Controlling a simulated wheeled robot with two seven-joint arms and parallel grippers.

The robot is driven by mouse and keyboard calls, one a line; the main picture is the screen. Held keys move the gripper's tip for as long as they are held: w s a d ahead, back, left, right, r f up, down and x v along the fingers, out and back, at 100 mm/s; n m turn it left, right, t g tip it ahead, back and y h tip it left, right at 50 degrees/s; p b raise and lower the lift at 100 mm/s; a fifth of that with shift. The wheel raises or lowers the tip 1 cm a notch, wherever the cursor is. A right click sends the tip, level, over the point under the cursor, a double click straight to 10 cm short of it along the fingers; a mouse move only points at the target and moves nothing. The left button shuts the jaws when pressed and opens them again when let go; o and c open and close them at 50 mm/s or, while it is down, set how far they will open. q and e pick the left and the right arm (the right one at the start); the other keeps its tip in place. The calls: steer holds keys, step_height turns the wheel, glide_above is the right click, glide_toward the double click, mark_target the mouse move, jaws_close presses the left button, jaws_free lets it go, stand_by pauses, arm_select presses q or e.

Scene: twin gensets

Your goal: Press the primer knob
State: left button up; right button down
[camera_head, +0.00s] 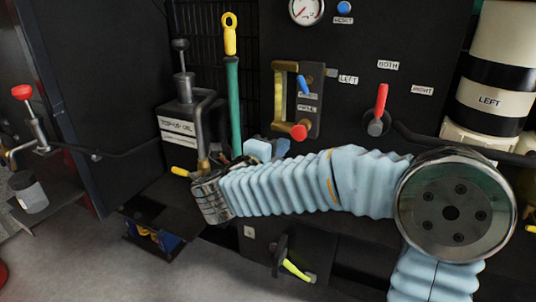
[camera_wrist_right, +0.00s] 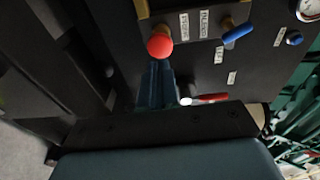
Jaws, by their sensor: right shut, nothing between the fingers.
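The primer knob (camera_head: 299,132) is a red round knob low on a small tan-edged panel with a blue lever. In the right wrist view the red knob (camera_wrist_right: 160,46) is straight ahead of my fingertips. My right gripper (camera_wrist_right: 158,68) is shut and empty, its dark fingers pointing at the knob. The tips overlap the knob's lower edge in the picture; I cannot tell whether they touch it. In the head view the right gripper (camera_head: 281,147) is small, just below and left of the knob, partly hidden behind my ribbed arm. My left gripper is not in view.
A blue lever (camera_head: 305,86) stands just above the knob. A red lever (camera_head: 381,100) is to the right. A yellow-handled rod (camera_head: 230,38) and a plunger-topped box (camera_head: 181,115) stand left. A gauge (camera_head: 306,9) and blue reset button (camera_head: 344,8) are above.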

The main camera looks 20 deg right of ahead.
mark_target(297, 132)
steer(key=x, duration=0.6)
steer(key=shift+x, duration=1.05)
steer(key=shift+w+d+r, duration=0.1)
steer(key=shift+w, duration=0.05)
